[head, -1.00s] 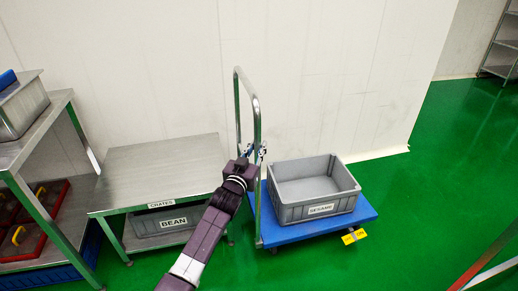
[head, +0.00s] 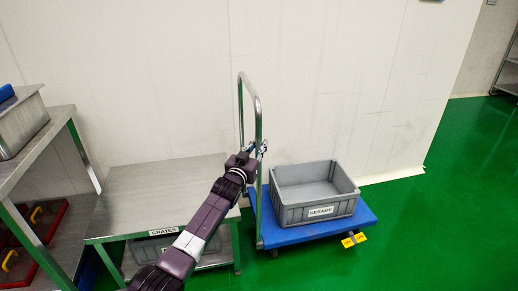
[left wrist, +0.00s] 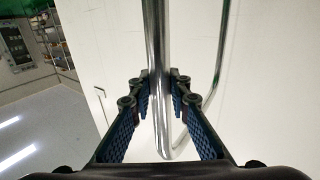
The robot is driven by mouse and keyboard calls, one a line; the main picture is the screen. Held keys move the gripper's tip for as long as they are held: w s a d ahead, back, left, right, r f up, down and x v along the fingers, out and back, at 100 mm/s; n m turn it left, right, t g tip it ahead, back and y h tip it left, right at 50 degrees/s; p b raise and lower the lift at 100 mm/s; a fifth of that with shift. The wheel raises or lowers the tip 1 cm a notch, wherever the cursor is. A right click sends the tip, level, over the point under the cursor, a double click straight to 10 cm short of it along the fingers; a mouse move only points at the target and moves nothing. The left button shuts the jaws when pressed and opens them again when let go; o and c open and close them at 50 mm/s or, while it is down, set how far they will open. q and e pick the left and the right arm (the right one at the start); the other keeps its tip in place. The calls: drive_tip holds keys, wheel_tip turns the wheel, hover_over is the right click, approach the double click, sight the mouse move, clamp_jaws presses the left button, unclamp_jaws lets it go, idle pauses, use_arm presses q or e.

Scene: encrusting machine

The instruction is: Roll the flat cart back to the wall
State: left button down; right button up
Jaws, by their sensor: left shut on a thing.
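The flat cart has a blue deck (head: 300,234) and an upright metal push handle (head: 258,115) at its left end. It stands on the green floor near the white wall. My left gripper (head: 258,152) is shut on the near post of the handle. In the left wrist view, the fingers (left wrist: 160,95) stand on both sides of the metal handle tube (left wrist: 158,50). A grey crate (head: 290,213) labelled SESAME sits on the deck. My right gripper is not in view.
A low steel table (head: 160,190) labelled CRATES stands just left of the cart, with a grey bin on its lower shelf. A taller steel bench (head: 40,135) is at the far left. The white wall (head: 330,80) runs behind. Green floor (head: 440,200) is free on the right.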

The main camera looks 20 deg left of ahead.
use_arm(q)
drive_tip(key=shift+a+r, duration=0.15)
drive_tip(key=shift+a, duration=0.05)
drive_tip(key=c, duration=2.2)
unclamp_jaws()
drive_tip(key=shift+w, duration=0.1)
drive_tip(key=shift+c, duration=0.2)
drive_tip(key=o, duration=0.4)
drive_tip(key=shift+w, duration=0.1)
drive_tip(key=shift+o, duration=0.2)
drive_tip(key=s, duration=1.2)
drive_tip(key=shift+s+f, duration=0.1)
drive_tip(key=shift+f, duration=0.1)
